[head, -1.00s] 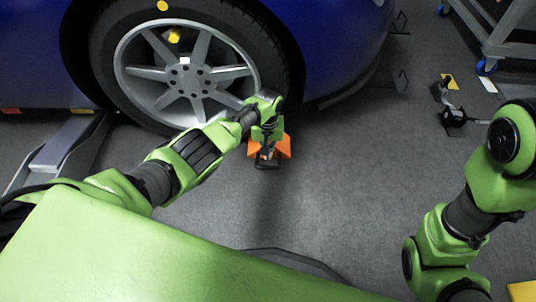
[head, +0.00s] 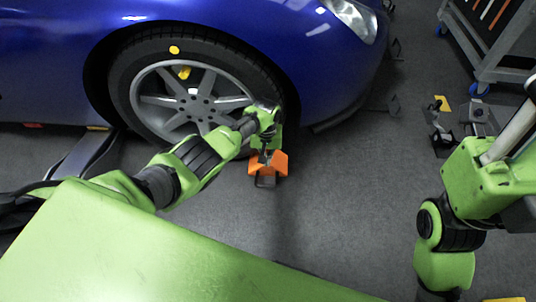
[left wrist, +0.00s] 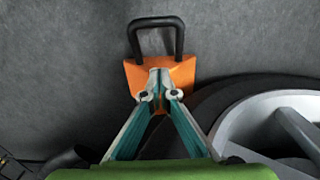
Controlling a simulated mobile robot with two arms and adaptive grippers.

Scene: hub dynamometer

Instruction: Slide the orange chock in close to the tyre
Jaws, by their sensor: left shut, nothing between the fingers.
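The orange chock (head: 281,161) sits on the dark floor just in front of the tyre (head: 119,72), at its lower right. In the left wrist view, the chock (left wrist: 184,74) has a black loop handle (left wrist: 156,21) on the side away from my gripper. My left gripper (head: 264,155) is shut with nothing between its fingers. In the left wrist view its fingertips (left wrist: 160,96) are together over the chock's orange body and hide part of it. The gap between chock and tyre is partly hidden by my gripper. My right arm shows at the right, but I cannot make out its gripper.
The blue car (head: 250,30) overhangs the wheel (head: 193,104). A grey metal ramp or rail (head: 85,155) lies left of the tyre. A wheeled tool cart (head: 490,60) stands at the back right, with small gear (head: 440,130) on the floor near it. The floor right of the chock is clear.

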